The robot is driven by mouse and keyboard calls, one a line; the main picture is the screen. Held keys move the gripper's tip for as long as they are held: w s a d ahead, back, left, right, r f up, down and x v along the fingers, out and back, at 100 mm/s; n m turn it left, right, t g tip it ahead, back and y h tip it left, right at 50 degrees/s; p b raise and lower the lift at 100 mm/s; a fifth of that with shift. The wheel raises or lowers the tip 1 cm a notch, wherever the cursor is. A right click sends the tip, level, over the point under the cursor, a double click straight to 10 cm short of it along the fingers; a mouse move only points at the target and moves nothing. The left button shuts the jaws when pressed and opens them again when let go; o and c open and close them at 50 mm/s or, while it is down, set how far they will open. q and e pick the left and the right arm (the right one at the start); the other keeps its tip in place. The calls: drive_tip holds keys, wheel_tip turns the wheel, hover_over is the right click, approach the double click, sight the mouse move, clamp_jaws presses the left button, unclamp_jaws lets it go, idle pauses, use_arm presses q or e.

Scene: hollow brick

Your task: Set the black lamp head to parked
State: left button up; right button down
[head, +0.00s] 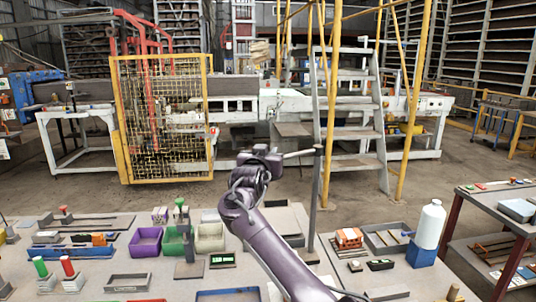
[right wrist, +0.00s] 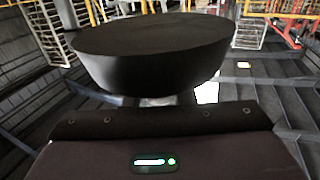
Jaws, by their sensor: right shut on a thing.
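The black lamp head (right wrist: 155,55) fills the upper middle of the right wrist view as a broad dark disc with a thick rim. It sits right in front of my gripper body. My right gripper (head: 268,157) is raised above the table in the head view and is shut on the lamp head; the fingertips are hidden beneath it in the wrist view. In the head view a pale lamp arm (head: 301,153) runs from the gripper to the top of a thin upright post (head: 313,205). The lamp head is hard to tell from the gripper there. My left gripper is out of view.
The table holds purple (head: 146,241) and green (head: 177,240) bins, a small green display (head: 222,260), a grey tray (head: 388,238) and a white bottle (head: 430,224) on a blue block. A side table (head: 505,205) stands at right. Air around the raised gripper looks free.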

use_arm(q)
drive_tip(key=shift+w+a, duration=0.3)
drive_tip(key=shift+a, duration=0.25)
use_arm(e)
drive_tip(key=shift+w+a+m+h, duration=0.15)
drive_tip(key=shift+w+m+h, duration=0.15)
drive_tip(key=shift+w+h, duration=0.15)
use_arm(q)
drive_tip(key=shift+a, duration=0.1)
use_arm(e)
drive_tip(key=c, duration=1.3)
unclamp_jaws()
drive_tip(key=shift+o, duration=0.2)
drive_tip(key=shift+s, duration=0.1)
drive_tip(key=shift+s+a+f+b, duration=0.1)
drive_tip(key=shift+s+a+b, duration=0.15)
drive_tip(key=shift+s, duration=0.2)
drive_tip(key=b+v, duration=0.2)
drive_tip(key=v, duration=0.3)
drive_tip(key=shift+s, duration=0.1)
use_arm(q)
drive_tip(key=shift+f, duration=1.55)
use_arm(e)
drive_tip(key=shift+v, duration=0.75)
drive_tip(key=shift+c, duration=0.2)
